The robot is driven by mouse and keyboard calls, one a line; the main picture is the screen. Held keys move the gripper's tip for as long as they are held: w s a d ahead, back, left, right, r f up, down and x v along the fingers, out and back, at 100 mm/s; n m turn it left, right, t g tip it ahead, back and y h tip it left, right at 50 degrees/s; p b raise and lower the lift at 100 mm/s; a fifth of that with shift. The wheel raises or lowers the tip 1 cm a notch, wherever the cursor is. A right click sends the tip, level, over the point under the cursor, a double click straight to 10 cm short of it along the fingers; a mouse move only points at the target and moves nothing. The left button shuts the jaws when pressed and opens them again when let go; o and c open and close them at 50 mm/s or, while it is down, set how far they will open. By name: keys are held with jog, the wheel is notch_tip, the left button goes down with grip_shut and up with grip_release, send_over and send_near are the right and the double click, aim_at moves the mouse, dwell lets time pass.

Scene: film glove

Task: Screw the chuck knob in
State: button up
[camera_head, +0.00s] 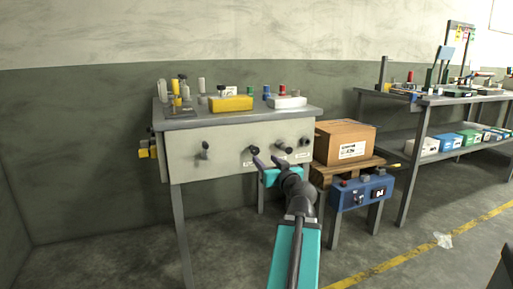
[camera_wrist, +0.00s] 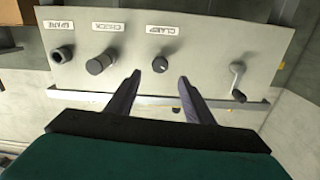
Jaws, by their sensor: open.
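The chuck knob (camera_wrist: 98,66) is a dark round knob on a short stem, sticking out of the panel under the label CHUCK in the wrist view, where the labels appear upside down. In the head view the chuck knob (camera_head: 285,147) is on the right half of the panel. My gripper (camera_wrist: 159,76) is open and empty, pointing at the panel. The smaller clamp knob (camera_wrist: 160,64) shows between and just beyond its fingertips. The chuck knob lies left of the left finger. In the head view my gripper (camera_head: 265,157) is in front of the panel, partly covering its lower edge.
Another knob (camera_wrist: 62,54) is left of the chuck knob, and a crank handle (camera_wrist: 237,82) is at the right in the wrist view. Small items and a yellow box (camera_head: 231,104) stand on top. A cardboard box (camera_head: 345,142) and blue unit (camera_head: 361,192) are close at right.

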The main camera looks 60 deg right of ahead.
aim_at(257, 152)
jog(key=shift+w+d+r+p, duration=0.25)
jog(key=shift+w+d+p, duration=0.4)
jog(key=shift+p, duration=2.6)
jog(key=w+p, duration=0.1)
jog(key=p, duration=0.4)
jog(key=shift+d+f, duration=0.1)
jog(key=shift+d, duration=0.05)
jog(key=shift+x, duration=4.1)
jog(key=shift+d+f, duration=0.1)
jog(key=shift+f, duration=0.05)
jog(key=c, duration=1)
jog(key=shift+s+d, duration=0.1)
jog(key=shift+d, duration=0.2)
jog(key=shift+c, duration=0.2)
jog(key=shift+a, duration=0.25)
